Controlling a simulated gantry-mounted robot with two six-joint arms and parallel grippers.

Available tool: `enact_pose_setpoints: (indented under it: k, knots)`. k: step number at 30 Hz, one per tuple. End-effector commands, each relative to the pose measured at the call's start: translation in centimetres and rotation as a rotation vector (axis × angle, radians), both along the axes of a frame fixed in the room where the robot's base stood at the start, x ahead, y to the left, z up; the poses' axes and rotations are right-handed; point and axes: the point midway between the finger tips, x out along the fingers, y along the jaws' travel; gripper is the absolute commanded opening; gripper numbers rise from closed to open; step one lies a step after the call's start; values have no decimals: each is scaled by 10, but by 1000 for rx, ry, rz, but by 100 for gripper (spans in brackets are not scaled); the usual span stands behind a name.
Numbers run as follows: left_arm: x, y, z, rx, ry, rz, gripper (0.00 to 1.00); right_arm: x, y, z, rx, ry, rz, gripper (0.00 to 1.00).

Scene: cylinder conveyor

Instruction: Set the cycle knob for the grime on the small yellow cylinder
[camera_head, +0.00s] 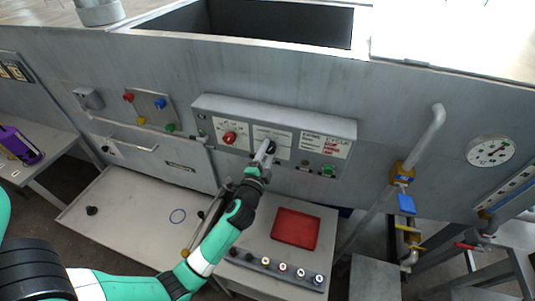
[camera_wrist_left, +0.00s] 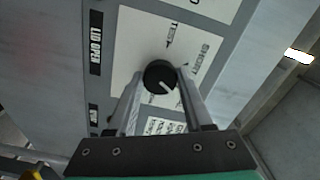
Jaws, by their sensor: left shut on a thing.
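The black cycle knob (camera_head: 270,147) sits on a pale label of the grey control panel (camera_head: 310,121). My left gripper (camera_head: 265,153) reaches up to it from below. In the left wrist view its fingers (camera_wrist_left: 161,78) stand on either side of the knob (camera_wrist_left: 159,74) and are shut on it. The knob's white pointer line points to the lower right in that view. Printed words around the knob are rotated and only partly legible; one reads like "SHORT". I cannot make out a small yellow cylinder with certainty. My right gripper is out of view.
A red knob (camera_head: 229,138) and a green button (camera_head: 328,170) flank the cycle knob. A sign (camera_head: 325,145) is to the right. Below are a red tray (camera_head: 296,228) and a rack (camera_head: 276,268) with several small round pieces. Pipes (camera_head: 430,130) stand to the right.

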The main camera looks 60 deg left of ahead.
Motion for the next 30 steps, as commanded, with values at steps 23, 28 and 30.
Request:
enact_pose_setpoints:
  k: [23,28,30]
  knots:
    - [0,0,0,-5,-6,0,81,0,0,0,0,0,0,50]
    - [-2,-3,-1,-5,-4,0,81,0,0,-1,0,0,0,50]
    - [-7,-8,-1,-5,-4,0,81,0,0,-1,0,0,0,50]
